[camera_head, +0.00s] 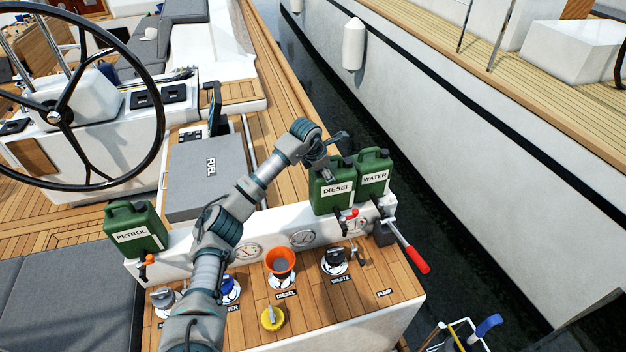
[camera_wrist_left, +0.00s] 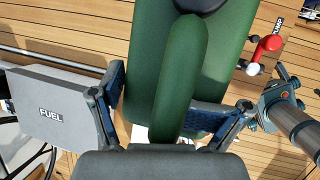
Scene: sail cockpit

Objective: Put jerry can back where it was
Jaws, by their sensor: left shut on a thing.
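The green DIESEL jerry can (camera_head: 331,192) stands upright at the right part of the white panel (camera_head: 285,240). My left gripper (camera_head: 335,152) is at its top, with the arm coming up from the lower left. In the left wrist view the gripper (camera_wrist_left: 172,120) is shut on the can's green handle (camera_wrist_left: 182,70), a finger on each side. The green WATER can (camera_head: 373,176) stands close to its right. The green PETROL can (camera_head: 135,230) stands at the panel's left end. My right gripper is not seen in either view.
A red-handled lever (camera_head: 412,252) sticks out at the panel's right end. An orange funnel (camera_head: 280,262) and a yellow cap (camera_head: 272,318) are on the wooden deck in front. The grey FUEL box (camera_head: 207,172) is behind. Dark water lies to the right.

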